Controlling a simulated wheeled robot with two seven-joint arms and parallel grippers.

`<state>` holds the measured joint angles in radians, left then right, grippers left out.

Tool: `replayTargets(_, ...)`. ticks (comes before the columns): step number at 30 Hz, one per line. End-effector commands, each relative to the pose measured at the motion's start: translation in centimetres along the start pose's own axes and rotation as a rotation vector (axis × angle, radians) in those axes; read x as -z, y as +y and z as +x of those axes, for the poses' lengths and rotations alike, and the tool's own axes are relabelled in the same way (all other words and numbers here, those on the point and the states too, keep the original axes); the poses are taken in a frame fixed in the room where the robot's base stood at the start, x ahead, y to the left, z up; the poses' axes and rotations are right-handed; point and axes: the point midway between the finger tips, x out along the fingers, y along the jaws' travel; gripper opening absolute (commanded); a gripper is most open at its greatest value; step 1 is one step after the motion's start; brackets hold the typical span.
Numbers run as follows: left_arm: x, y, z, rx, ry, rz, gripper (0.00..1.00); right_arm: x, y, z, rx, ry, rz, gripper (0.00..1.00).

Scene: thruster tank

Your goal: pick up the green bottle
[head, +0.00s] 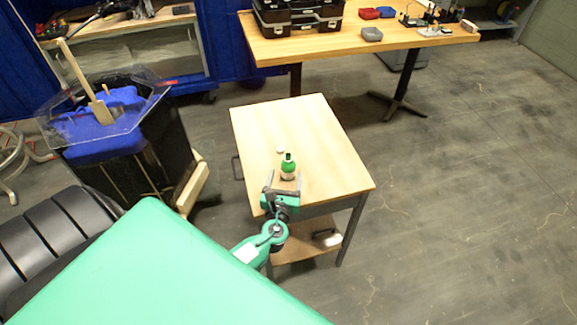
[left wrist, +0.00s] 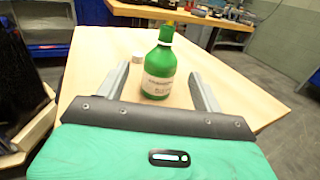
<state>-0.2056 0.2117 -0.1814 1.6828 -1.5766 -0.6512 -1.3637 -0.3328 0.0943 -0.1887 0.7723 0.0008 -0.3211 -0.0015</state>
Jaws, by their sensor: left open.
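The green bottle (head: 288,166) stands upright on the small wooden-topped table (head: 312,135). In the left wrist view the bottle (left wrist: 160,68) stands between and just beyond the two grey fingers of my left gripper (left wrist: 163,88). My left gripper (head: 284,189) also shows in the head view, at the near side of the bottle. It is open and empty, with a finger on either side. I cannot tell whether a finger touches the bottle. My right gripper is not in view.
A small white cap-like object (head: 280,150) lies on the table behind the bottle. A larger workbench (head: 390,40) with black cases and tools stands at the back. A dark bin with a clear lid (head: 110,115) stands left. Floor at right is clear.

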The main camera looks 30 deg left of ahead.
Motion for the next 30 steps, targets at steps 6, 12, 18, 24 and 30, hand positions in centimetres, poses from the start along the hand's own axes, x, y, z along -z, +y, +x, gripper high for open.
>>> replayTargets(6,0.0,0.0,2.1,0.0,0.0,0.001,0.68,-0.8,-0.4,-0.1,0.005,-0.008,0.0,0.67)
replayTargets(12,0.1,-0.1,3.8,-0.001,0.0,0.0,0.68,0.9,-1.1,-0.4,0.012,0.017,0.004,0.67)
replayTargets(18,0.4,-0.2,6.5,0.0,-0.001,0.001,0.68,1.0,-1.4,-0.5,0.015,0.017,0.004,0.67)
replayTargets(24,0.6,-0.2,7.4,0.0,0.001,-0.001,0.68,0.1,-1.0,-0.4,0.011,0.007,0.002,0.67)
replayTargets(30,0.6,-0.2,7.4,0.0,0.001,-0.001,0.62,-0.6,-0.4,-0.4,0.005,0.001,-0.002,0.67)
